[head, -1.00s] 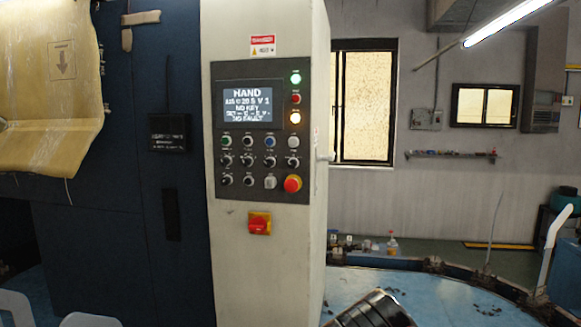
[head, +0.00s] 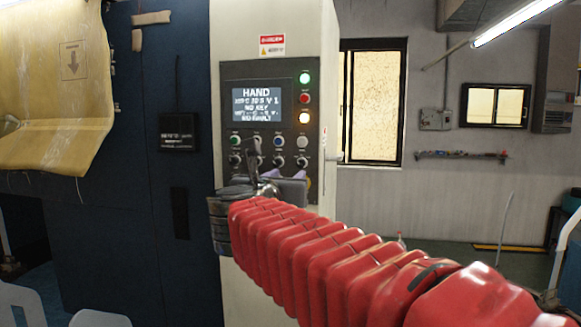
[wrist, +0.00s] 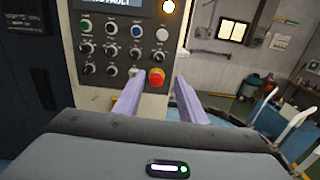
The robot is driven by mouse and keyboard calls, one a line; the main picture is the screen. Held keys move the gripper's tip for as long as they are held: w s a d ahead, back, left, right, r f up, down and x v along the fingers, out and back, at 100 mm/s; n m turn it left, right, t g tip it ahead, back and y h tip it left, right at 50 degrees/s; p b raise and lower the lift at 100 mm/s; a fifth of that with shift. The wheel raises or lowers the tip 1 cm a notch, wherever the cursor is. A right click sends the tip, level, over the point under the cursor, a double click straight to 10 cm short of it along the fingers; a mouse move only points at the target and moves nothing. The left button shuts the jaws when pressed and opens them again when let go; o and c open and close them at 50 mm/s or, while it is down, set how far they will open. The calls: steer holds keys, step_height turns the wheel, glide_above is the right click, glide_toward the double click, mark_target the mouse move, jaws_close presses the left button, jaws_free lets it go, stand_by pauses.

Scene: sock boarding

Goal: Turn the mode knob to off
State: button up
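The control panel (head: 228,110) has rows of buttons and small black selector knobs, and its display (head: 257,105) reads HAND. Black knobs show in the wrist view, such as one in the upper knob row (wrist: 110,49) and one in the row below (wrist: 111,71). Their labels are too small to read, so I cannot tell which is the mode knob. My gripper (wrist: 157,98) is open and empty, its two lilac fingers apart and pointing at the panel's lower right. In the head view my gripper (head: 279,174) hides the panel's lowest row.
A red emergency stop button (wrist: 156,78) with a yellow collar appears between my fingers in the wrist view. A dark blue cabinet (head: 150,240) stands left of the panel. A window (head: 372,100) and open floor lie to the right.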

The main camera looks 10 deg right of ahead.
mark_target(300, 164)
steer(key=shift+w+r, duration=0.15)
steer(key=x, duration=1.3)
steer(key=shift+w, duration=0.3)
jaws_close()
steer(key=shift+d, duration=0.1)
stand_by(0.3)
